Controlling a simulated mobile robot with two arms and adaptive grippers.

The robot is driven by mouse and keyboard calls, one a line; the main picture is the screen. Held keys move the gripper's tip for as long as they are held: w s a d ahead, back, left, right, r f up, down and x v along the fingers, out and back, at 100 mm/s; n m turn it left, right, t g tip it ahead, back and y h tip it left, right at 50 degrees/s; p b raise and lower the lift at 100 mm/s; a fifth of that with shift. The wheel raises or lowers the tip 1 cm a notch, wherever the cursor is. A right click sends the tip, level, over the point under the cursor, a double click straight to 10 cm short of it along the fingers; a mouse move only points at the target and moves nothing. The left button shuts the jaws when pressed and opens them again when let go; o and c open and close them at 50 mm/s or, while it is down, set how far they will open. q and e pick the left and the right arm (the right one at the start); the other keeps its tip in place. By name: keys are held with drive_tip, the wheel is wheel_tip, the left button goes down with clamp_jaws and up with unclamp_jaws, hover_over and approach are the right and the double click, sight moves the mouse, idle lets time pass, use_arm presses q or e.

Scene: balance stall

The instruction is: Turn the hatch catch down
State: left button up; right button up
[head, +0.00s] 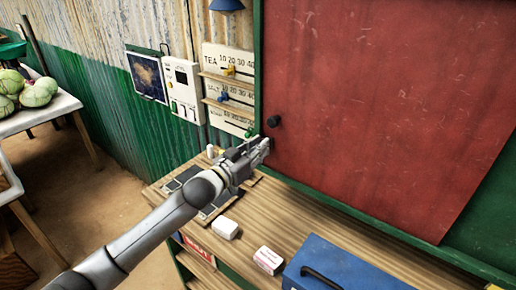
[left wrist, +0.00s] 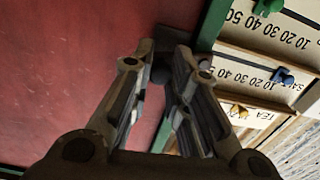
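The red hatch panel (head: 375,110) fills the right of the head view, with a dark round knob (head: 274,121) near its left edge. I take this knob for the catch; its exact shape is hard to tell. My left gripper (head: 266,148) is just below the knob, close to the panel's edge. In the left wrist view, which is upside down, the two fingers of my left gripper (left wrist: 158,68) stand apart. A dark round piece (left wrist: 160,75) shows between their tips; I cannot tell whether they touch it. My right gripper is not in view.
A wooden counter (head: 300,222) runs below the hatch. A blue box (head: 340,268), a pink-and-white box (head: 268,260) and a white block (head: 225,228) are on it. A price board (head: 228,88) with coloured pegs hangs left of the hatch. Melons (head: 38,92) lie on a table at far left.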

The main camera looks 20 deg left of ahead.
use_arm(q)
clamp_jaws()
drive_tip(key=shift+f+m, duration=0.35)
drive_tip(key=shift+m, duration=0.5)
drive_tip(key=shift+f+m, duration=0.3)
drive_tip(key=shift+m, duration=0.55)
drive_tip(key=o, duration=0.8)
unclamp_jaws()
drive_tip(key=shift+s, duration=0.1)
drive_tip(key=v, duration=1.2)
